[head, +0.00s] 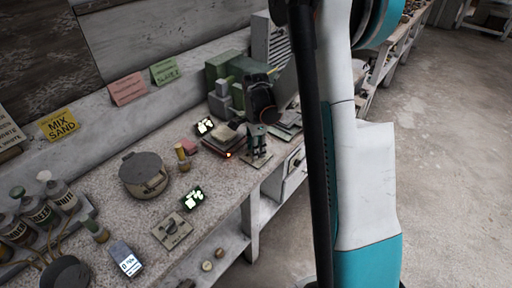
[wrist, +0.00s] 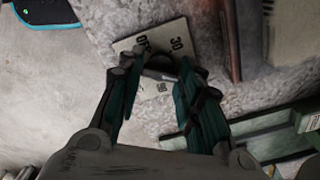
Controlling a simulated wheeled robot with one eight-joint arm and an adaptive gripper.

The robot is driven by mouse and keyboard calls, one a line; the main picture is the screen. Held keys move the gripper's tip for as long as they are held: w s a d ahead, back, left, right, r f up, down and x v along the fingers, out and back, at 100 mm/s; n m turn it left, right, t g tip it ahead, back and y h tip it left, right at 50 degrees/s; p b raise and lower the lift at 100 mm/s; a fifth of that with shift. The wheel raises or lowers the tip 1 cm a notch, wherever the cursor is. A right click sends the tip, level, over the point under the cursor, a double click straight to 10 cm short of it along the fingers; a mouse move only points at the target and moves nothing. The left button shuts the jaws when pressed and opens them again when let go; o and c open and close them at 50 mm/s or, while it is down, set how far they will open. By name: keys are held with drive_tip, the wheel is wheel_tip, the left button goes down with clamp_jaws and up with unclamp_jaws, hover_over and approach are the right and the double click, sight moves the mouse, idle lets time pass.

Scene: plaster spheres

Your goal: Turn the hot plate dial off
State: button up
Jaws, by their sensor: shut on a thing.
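A pale square dial plate (wrist: 160,33) lies under my gripper in the wrist view, with "OFF" and "30" readable and another mark partly covered. My gripper (wrist: 158,70) has its two fingers on either side of the dark dial knob (wrist: 160,62) and is shut on it. In the head view my gripper (head: 258,146) points down at this plate (head: 247,159) near the bench's front edge. The knob is hidden by the fingers there. A dark reddish slab (head: 219,146) with a small orange glow stands just left of the plate.
A second plate with a knob (head: 172,230) sits nearer on the bench (head: 140,215). A round grey pot-like object (head: 144,175), lit displays (head: 193,197) and bottles (head: 62,195) stand to the left. Green boxes (head: 220,70) stand behind my gripper. Floor (head: 450,150) is clear at right.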

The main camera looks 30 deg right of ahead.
drive_tip(key=n, duration=2)
drive_tip(key=shift+n+b, duration=0.3)
drive_tip(key=shift+n, duration=0.1)
drive_tip(key=n, duration=0.6)
drive_tip(key=shift+n, duration=0.4)
drive_tip(key=o, duration=1.1)
drive_tip(key=shift+c, duration=0.2)
